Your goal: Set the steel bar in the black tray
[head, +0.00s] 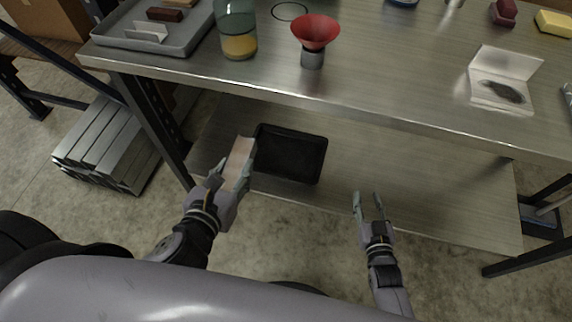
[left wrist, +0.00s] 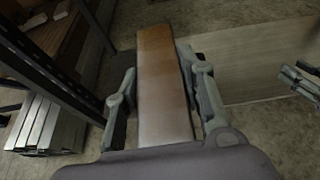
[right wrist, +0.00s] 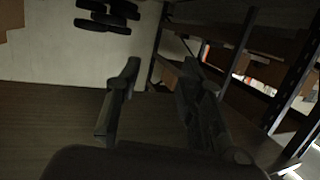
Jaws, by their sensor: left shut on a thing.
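The steel bar (head: 239,160) is a flat, long block with a brownish-grey sheen. My left gripper (head: 229,184) is shut on the bar, and the bar also shows between its fingers in the left wrist view (left wrist: 163,85). The black tray (head: 316,162) is shallow and looks empty, and rests on the lower shelf. The bar's far end is at the tray's left edge in the head view; I cannot tell how high above the shelf it is. My right gripper (head: 367,204) is open and empty, to the right of the tray.
The lower shelf (head: 430,190) is bare right of the tray. The metal tabletop (head: 400,70) overhangs it, bearing a grey tray (head: 185,45), a glass jar (head: 238,40), a red funnel (head: 315,32) and an open white case (head: 500,95). Metal profiles (head: 105,145) lie on the floor left.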

